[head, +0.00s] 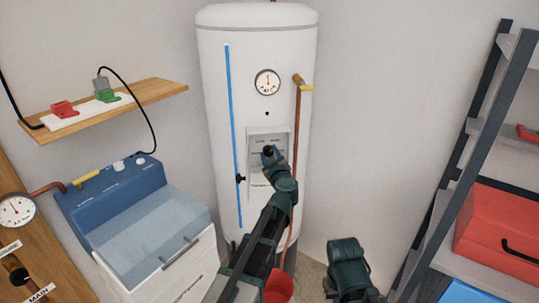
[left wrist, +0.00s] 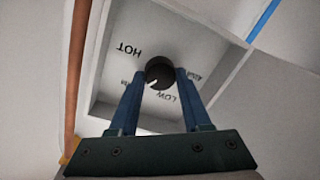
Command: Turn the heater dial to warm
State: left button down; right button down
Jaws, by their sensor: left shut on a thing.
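The heater (head: 218,120) is a tall white tank with a recessed control panel (head: 254,172) on its front. The dial (left wrist: 158,66) is a small black knob with a white pointer mark, which points down and to the left in the left wrist view. Labels there appear upside down: HOT at upper left, LOW below right, one ending in M at left partly behind a finger, and a small one at right. My left gripper (left wrist: 163,76) has its blue fingers shut on the dial, one on each side. In the head view it (head: 269,152) mostly covers the dial.
A gauge (head: 267,82) and a copper pipe (head: 297,130) with a yellow handle are on the tank. A rack with a red toolbox (head: 497,220) stands at right. A red bucket (head: 279,288) is below.

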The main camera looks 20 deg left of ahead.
pick_arm(q)
jog(key=c, duration=0.6)
grip_release()
jog(key=shift+c, duration=0.2)
jog(key=shift+s, duration=0.1)
jog(key=v, duration=1.3)
jog(key=shift+s+d+p, duration=0.2)
jog(key=shift+s+p, duration=0.1)
